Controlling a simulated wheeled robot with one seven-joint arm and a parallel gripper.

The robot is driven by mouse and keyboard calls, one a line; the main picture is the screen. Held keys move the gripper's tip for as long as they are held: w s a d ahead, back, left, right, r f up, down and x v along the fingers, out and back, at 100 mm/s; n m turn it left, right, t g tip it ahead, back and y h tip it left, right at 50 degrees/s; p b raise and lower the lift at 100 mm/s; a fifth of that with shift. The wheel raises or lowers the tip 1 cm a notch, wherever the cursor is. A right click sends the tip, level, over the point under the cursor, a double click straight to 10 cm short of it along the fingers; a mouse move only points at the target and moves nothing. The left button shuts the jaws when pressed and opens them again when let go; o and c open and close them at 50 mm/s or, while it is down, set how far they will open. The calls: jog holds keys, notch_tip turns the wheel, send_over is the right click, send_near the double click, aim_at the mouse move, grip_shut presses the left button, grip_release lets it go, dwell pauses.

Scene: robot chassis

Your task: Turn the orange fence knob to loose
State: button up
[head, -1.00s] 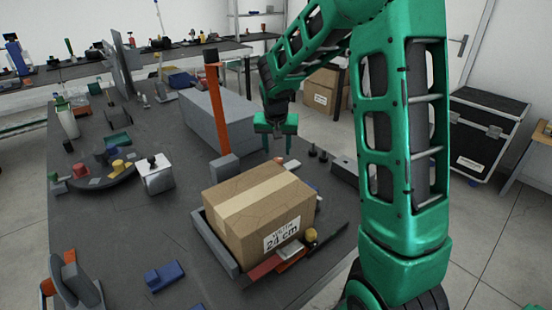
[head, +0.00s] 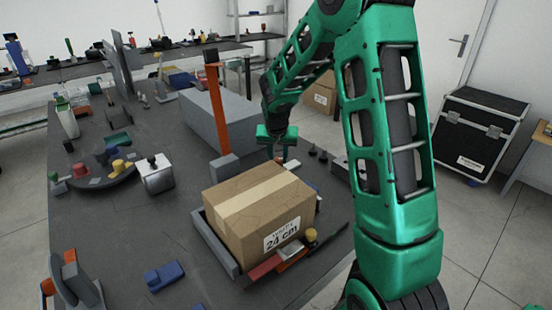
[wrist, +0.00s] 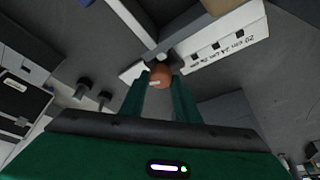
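The orange knob (wrist: 160,77) is round, with a small pale mark, and sits beside a white scale plate (wrist: 222,45) printed with cm marks in the wrist view. My gripper (wrist: 161,86) has its two green fingers apart, one on each side of the knob. I cannot tell whether the fingertips touch it. In the head view my gripper (head: 280,155) points down behind the cardboard box, and the knob is too small to make out clearly there.
A cardboard box (head: 255,205) labelled 24 cm lies in front of my gripper. A tall orange post (head: 218,110) and a long grey block (head: 195,120) stand to the left. Small dark pegs (head: 313,151) stand to the right.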

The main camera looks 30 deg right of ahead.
jog(key=n, duration=0.2)
jog(key=n+t+y, duration=0.1)
jog(key=n, duration=0.1)
jog(key=shift+d+n+y, duration=0.15)
jog(key=shift+n+y, duration=0.15)
jog(key=o, duration=1)
jog(key=shift+s+r, duration=0.1)
jog(key=v, duration=1)
jog(key=shift+r, duration=0.3)
